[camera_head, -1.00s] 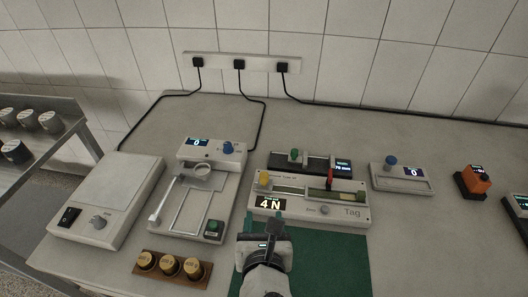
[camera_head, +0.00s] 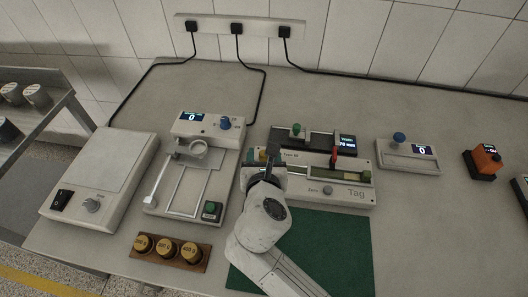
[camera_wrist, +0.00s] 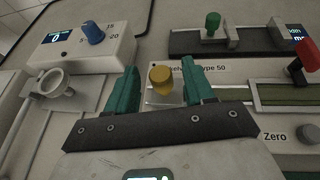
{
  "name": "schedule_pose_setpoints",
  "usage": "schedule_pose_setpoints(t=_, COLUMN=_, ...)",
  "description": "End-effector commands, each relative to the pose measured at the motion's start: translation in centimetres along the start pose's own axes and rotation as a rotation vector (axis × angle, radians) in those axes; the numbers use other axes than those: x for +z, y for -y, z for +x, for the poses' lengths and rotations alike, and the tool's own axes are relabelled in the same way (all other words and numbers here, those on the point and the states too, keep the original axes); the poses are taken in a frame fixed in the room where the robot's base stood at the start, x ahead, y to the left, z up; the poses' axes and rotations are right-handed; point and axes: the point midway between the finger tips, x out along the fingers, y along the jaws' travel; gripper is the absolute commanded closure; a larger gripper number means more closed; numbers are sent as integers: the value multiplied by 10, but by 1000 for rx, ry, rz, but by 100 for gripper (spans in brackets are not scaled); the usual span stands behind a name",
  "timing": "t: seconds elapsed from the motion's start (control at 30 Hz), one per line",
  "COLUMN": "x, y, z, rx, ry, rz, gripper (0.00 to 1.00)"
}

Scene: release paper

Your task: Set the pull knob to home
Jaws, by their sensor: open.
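Behind is a dark gauge with a green knob (camera_head: 295,130) and a display (camera_head: 347,142). To the left is a device with a blue knob (camera_head: 225,124) and a ring holder. A green mat (camera_head: 330,255) lies in front. Brass weights (camera_head: 163,247) stand front left.

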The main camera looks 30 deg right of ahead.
Motion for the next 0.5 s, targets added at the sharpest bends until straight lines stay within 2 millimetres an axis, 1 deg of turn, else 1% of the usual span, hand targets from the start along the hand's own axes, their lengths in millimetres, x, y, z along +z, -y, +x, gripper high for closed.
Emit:
schedule_pose_setpoints(t=0.03, x=0, y=0, z=6, rx=-1, ry=0, rz=0, gripper=47)
schedule_pose_setpoints(t=0.1, x=0, y=0, z=11, rx=-2, ry=0, rz=1, gripper=47)
schedule_pose_setpoints(t=0.2, x=0, y=0, z=15, rx=-1, ry=-1, rz=0, gripper=47)
schedule_pose_setpoints(t=0.47, x=0, y=0, z=16, rx=0, ry=0, rz=0, gripper=47)
schedule_pose_setpoints(t=0.5, x=0, y=0, z=16, rx=0, ry=0, rz=0, gripper=49)
